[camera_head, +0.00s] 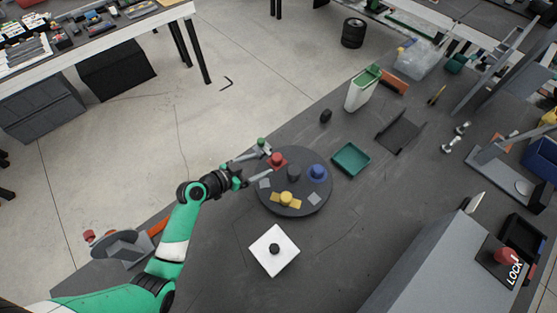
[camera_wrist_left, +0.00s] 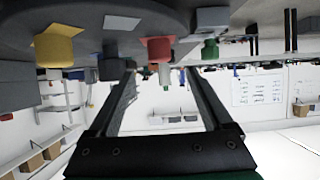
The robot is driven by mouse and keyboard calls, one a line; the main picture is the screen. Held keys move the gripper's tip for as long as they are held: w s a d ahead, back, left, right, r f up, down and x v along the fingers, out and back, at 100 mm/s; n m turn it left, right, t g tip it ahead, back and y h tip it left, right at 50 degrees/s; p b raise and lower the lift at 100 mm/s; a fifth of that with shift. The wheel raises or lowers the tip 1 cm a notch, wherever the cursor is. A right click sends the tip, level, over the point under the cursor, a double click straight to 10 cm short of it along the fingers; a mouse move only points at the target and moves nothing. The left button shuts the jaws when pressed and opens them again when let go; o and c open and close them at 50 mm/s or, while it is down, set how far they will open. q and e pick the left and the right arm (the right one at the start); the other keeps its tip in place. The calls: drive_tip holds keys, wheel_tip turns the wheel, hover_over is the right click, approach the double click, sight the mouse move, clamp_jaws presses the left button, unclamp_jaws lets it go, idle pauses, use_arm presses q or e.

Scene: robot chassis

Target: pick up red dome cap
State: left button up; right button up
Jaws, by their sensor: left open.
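The red dome cap (camera_head: 277,160) sits on a red base near the left edge of a dark round plate (camera_head: 312,206). It also shows in the left wrist view (camera_wrist_left: 159,49), where the scene appears upside down. My left gripper (camera_head: 270,163) is open and empty, coming in from the left. Its fingers lie on either side of the cap's line, and the cap shows at or just beyond the fingertips; exact depth is unclear. In the wrist view the cap is between the two fingertips (camera_wrist_left: 160,72). My right gripper is not in view.
A white square with a black knob (camera_head: 287,257) and a green tray (camera_head: 351,157) lie nearby.

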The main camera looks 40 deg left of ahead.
sight(275, 158)
use_arm(q)
drive_tip(key=shift+x, duration=1.15)
drive_tip(key=b+x, duration=0.2)
drive_tip(key=x, duration=0.3)
drive_tip(key=shift+w, duration=0.1)
drive_tip(key=shift+r, duration=0.1)
clamp_jaws()
